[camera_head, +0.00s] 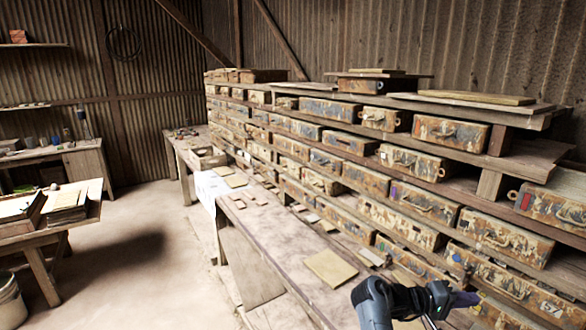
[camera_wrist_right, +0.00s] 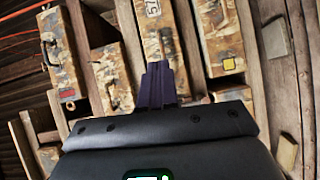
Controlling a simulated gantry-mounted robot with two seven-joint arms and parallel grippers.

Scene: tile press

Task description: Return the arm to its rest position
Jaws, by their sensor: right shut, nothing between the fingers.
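My right arm enters the head view at the bottom right, over the front end of the workbench (camera_head: 255,225). My right gripper (camera_head: 466,299) points to the right, toward the lower rows of worn drawers (camera_head: 497,236). In the right wrist view the gripper (camera_wrist_right: 161,72) shows dark fingers pressed together with nothing between them. Drawers (camera_wrist_right: 219,38) fill the view beyond the fingertips; I cannot tell the exact gap between them. My left gripper is not in view.
A square tile (camera_head: 330,268) lies on the bench just left of my right arm. Smaller tiles and a wooden box (camera_head: 208,158) lie farther back. A side table (camera_head: 85,212) and a bucket (camera_head: 10,303) stand at the left. The floor (camera_head: 150,235) between is clear.

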